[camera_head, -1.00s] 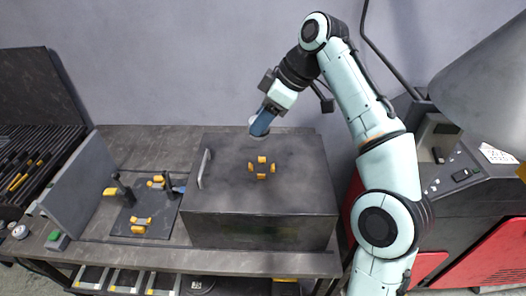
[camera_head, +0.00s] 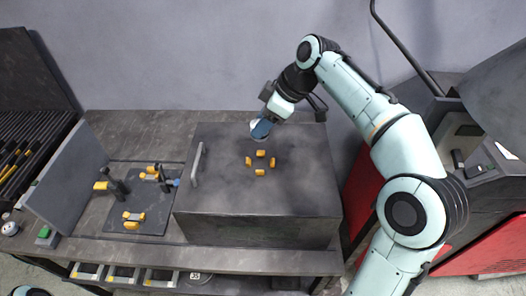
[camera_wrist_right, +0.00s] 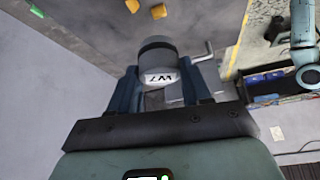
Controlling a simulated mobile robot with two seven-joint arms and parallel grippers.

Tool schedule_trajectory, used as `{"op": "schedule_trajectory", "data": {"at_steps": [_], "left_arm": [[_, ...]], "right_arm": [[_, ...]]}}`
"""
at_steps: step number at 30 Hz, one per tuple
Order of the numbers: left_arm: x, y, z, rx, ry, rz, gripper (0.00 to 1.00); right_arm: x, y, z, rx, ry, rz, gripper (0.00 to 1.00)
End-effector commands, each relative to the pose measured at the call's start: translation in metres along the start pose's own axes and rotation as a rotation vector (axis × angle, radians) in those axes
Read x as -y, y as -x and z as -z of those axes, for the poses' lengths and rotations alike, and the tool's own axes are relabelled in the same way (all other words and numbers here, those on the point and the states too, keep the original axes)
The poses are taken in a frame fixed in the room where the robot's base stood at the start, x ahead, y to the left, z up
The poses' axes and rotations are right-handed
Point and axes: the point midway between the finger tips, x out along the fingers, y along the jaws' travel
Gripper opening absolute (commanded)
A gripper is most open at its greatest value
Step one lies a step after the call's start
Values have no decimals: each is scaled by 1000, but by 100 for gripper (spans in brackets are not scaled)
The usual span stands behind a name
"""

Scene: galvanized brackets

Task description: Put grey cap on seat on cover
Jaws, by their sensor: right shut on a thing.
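The cover (camera_head: 215,207) is a large dark grey box-like housing on the bench, with a light handle (camera_head: 197,165) at its left. The seat (camera_head: 260,164) is a ring of several small yellow blocks on its top. My right gripper (camera_head: 261,130) is shut on the grey cap (camera_wrist_right: 158,58), near the cover's back edge and behind the seat in the head view. In the right wrist view the cap sits between the two blue fingers, with dark marks on its light side. In the head view the fingers mostly hide the cap. My left gripper is not in view.
Left of the cover, a dark plate (camera_head: 150,221) carries black posts and yellow-ended clamps. A grey upright panel (camera_head: 70,175) stands beside it. A black slatted rack (camera_head: 30,150) is at the far left. A red and dark machine (camera_head: 485,245) stands at the right.

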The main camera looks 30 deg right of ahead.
Motion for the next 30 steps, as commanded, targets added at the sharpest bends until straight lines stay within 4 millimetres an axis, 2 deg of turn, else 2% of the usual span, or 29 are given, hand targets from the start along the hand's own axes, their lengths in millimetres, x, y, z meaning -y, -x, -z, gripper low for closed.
{"op": "schedule_trajectory", "data": {"at_steps": [1,6,14,18,22,30], "left_arm": [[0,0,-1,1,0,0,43],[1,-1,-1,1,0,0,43],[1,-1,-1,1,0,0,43],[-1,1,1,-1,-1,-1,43],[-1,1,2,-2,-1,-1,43],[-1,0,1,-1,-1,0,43]], "right_arm": [[0,-13,-9,3,-3,4,15],[0,-45,-27,2,-2,2,15],[0,-68,-39,0,-1,0,15],[-1,-85,-49,0,0,1,15],[-1,-93,-54,-1,0,0,15],[0,-94,-54,-1,1,0,15]]}}
